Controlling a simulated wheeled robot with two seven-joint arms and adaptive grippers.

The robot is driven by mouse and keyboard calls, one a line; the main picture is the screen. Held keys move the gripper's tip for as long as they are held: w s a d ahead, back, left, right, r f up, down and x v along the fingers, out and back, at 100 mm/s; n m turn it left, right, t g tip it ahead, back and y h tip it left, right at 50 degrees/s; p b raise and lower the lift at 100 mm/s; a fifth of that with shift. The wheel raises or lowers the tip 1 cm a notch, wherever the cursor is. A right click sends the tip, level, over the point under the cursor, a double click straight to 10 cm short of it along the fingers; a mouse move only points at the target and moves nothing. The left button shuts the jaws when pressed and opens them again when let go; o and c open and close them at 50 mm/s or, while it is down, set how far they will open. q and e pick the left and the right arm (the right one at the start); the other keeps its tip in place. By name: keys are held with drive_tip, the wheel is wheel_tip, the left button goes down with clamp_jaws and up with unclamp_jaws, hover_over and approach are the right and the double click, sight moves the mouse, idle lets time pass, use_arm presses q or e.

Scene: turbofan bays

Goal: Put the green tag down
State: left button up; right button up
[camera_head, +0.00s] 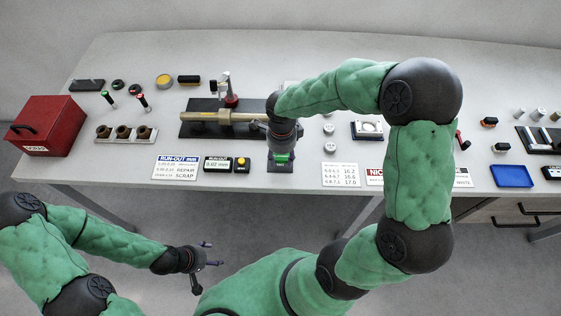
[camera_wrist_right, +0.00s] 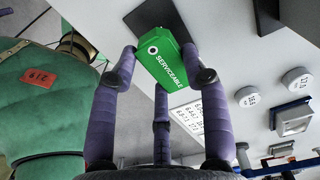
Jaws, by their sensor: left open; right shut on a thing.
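The green tag (camera_wrist_right: 163,60), marked SERVICEABLE, is between the purple fingers of my right gripper (camera_wrist_right: 160,75), which is shut on it. In the head view the tag (camera_head: 281,157) shows as a small green patch under the right gripper, near the table's front edge. A dark pad (camera_wrist_right: 148,18) lies just beyond the tag in the wrist view; I cannot tell whether the tag touches it. My left gripper (camera_head: 207,262) is open and empty, in front of the table and below its top.
Left of the right gripper stand a small device with a yellow button (camera_head: 241,164) and a RUN-OUT card (camera_head: 176,167). A shaft on a black fixture (camera_head: 215,130) lies behind. A number card (camera_head: 341,175) is to the right. A red box (camera_head: 46,125) and blue tray (camera_head: 511,175) stand farther out.

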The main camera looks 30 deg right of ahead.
sight(280, 158)
drive_tip(key=shift+w+a+f+b, duration=0.15)
drive_tip(key=shift+f+b, duration=0.2)
drive_tip(key=shift+f, duration=1.4)
drive_tip(key=shift+f, duration=0.15)
drive_tip(key=o, duration=1.4)
drive_tip(key=shift+r, duration=0.3)
wheel_tip(280, 158, up, 12)
drive_tip(key=p, duration=0.2)
drive_tip(key=shift+f+p, duration=0.1)
drive_tip(key=shift+p, duration=0.3)
